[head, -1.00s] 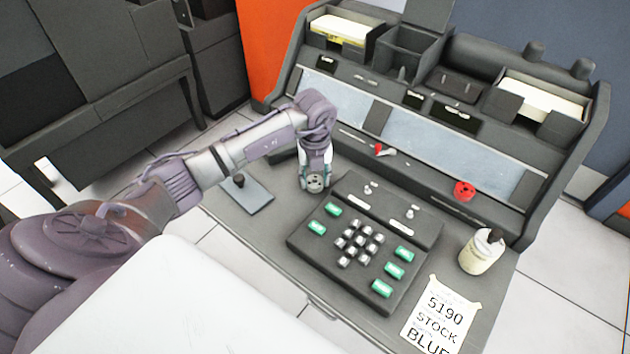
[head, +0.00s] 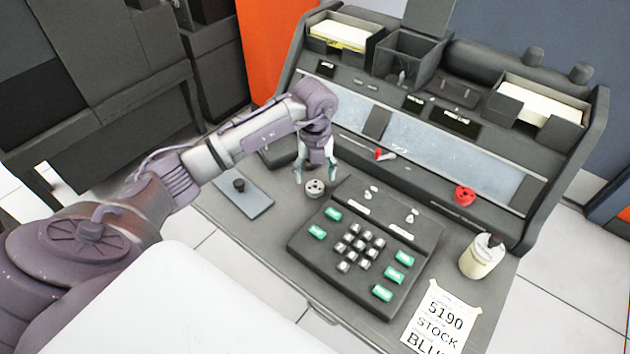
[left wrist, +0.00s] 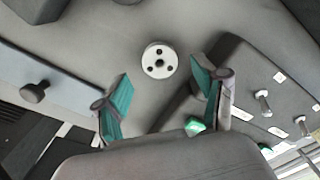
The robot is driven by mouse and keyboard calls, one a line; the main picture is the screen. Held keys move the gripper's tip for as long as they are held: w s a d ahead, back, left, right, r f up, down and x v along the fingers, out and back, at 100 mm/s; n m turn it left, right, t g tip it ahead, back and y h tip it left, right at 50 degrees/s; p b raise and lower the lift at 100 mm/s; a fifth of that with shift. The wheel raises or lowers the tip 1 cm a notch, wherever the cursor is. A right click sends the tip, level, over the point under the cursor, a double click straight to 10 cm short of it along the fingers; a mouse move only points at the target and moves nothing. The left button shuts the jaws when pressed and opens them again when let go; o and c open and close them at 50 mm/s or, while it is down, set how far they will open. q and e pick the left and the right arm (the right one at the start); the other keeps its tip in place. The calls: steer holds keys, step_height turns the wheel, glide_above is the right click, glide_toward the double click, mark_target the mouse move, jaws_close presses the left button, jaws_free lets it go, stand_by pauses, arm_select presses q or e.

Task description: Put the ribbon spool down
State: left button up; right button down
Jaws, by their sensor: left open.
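The ribbon spool (head: 314,188), a small pale disc with dark holes, lies flat on the grey desk just left of the keypad unit. In the left wrist view the spool (left wrist: 159,61) shows whole, beyond the fingertips and touching neither finger. My left gripper (head: 314,175) is above the spool, its fingers parted and empty. In the left wrist view its two teal-padded fingers (left wrist: 160,92) stand wide apart. My right gripper is not in view.
The keypad unit (head: 303,240) with green and grey keys stands close to the right of the spool. A flat plate with a dark knob (head: 240,187) lies to the left. A bottle (head: 481,259) and a paper note (head: 440,318) are at the right.

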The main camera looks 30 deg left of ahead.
arm_select(q)
step_height(320, 180, up, 8)
steer(key=shift+r, duration=0.2)
steer(key=shift+s, duration=0.1)
stand_by(0.5)
